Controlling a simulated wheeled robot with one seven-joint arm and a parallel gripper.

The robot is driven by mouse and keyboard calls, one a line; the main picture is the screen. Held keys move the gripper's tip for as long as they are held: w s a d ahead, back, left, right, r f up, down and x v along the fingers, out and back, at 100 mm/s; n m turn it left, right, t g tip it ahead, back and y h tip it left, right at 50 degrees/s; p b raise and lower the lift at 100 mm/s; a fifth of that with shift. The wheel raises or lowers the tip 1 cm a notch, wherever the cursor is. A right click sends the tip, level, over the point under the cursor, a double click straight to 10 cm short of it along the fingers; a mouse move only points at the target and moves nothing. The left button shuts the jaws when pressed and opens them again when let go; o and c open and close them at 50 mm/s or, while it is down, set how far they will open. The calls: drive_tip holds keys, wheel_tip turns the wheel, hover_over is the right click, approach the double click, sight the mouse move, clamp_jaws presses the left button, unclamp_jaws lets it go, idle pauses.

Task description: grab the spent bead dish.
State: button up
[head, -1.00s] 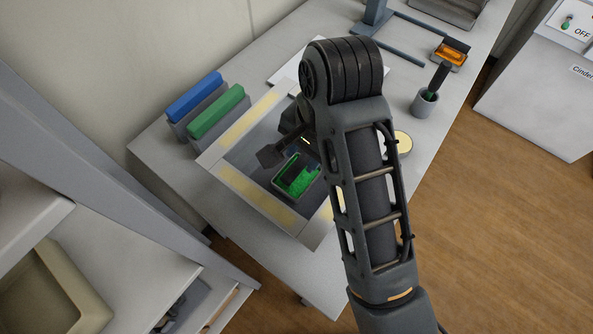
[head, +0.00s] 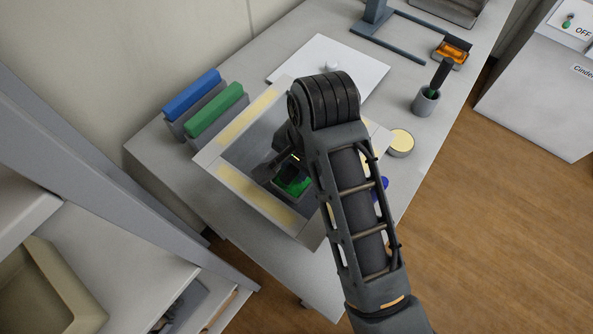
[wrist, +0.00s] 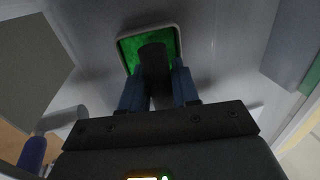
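The spent bead dish is a pale-rimmed square dish of green beads (head: 292,186), inside the open-topped chamber in the head view. My arm partly hides it. In the wrist view the dish (wrist: 130,47) is at the top centre, with a dark upright handle-like post (wrist: 153,58) in front of the green. My gripper (wrist: 157,75) is over the dish, its two blue-grey fingers on either side of the post. A narrow gap seems to show on the right side, so the fingers look open; contact is not clear. In the head view the fingers are hardly visible.
Blue (head: 193,95) and green (head: 215,110) blocks stand at the left. A white panel with a knob (head: 345,72), a grey cup (head: 426,103), a round cream-topped tin (head: 401,141) and an orange dish (head: 453,52) are on the bench.

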clamp_jaws()
wheel_tip(320, 180, up, 8)
drive_tip(key=shift+f+p, duration=0.2)
drive_tip(key=shift+p, duration=0.9)
drive_tip(key=shift+w+a+r+p, duration=0.15)
drive_tip(key=shift+r+p, duration=0.45)
drive_tip(key=shift+r, duration=0.3)
drive_tip(key=shift+r+p, duration=0.3)
drive_tip(key=shift+p, duration=0.05)
